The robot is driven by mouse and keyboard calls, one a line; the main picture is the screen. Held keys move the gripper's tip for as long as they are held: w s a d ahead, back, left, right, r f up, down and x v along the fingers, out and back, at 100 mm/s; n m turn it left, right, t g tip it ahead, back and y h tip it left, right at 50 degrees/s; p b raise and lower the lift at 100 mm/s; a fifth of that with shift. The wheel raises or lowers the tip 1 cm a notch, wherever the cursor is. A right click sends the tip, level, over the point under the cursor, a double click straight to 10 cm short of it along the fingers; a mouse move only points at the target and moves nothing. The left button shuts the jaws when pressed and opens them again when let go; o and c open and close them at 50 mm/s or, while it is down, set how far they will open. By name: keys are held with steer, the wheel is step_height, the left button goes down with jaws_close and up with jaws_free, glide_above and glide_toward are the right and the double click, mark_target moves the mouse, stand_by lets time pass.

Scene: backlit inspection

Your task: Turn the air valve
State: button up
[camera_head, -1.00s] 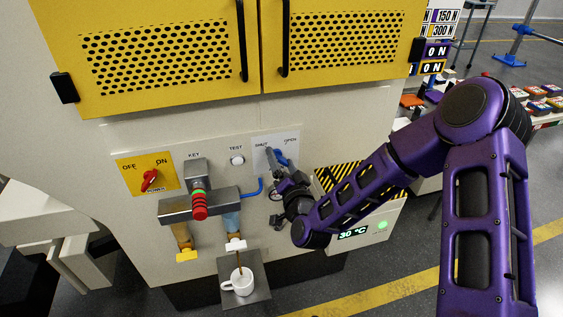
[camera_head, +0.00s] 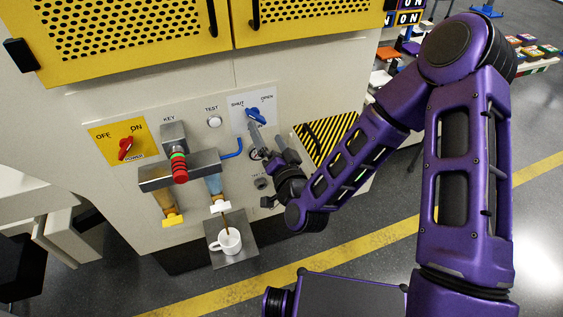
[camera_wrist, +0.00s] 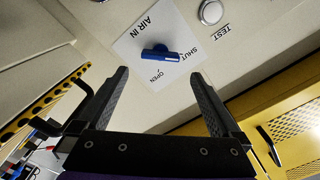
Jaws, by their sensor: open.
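The air valve's blue handle (camera_head: 257,115) sits on a white plate (camera_head: 268,108) on the machine's front, below the SHUT and OPEN labels. In the wrist view the blue handle (camera_wrist: 160,52) lies slantwise, one end pointing toward SHUT, and the plate (camera_wrist: 135,45) also reads AIR IN. My gripper (camera_head: 264,134) is open and empty, just below the handle in the head view. In the wrist view my fingers (camera_wrist: 160,73) stand apart on both sides of the handle's line. The handle appears beyond the fingertips, with no contact visible.
A white mug (camera_head: 228,242) stands on a tray below. A black-and-yellow striped box (camera_head: 325,138) is right of my gripper.

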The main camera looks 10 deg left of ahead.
steer(key=p+v, duration=0.8)
steer(key=v, duration=0.2)
steer(key=shift+s, duration=0.15)
steer(key=shift+d, duration=0.15)
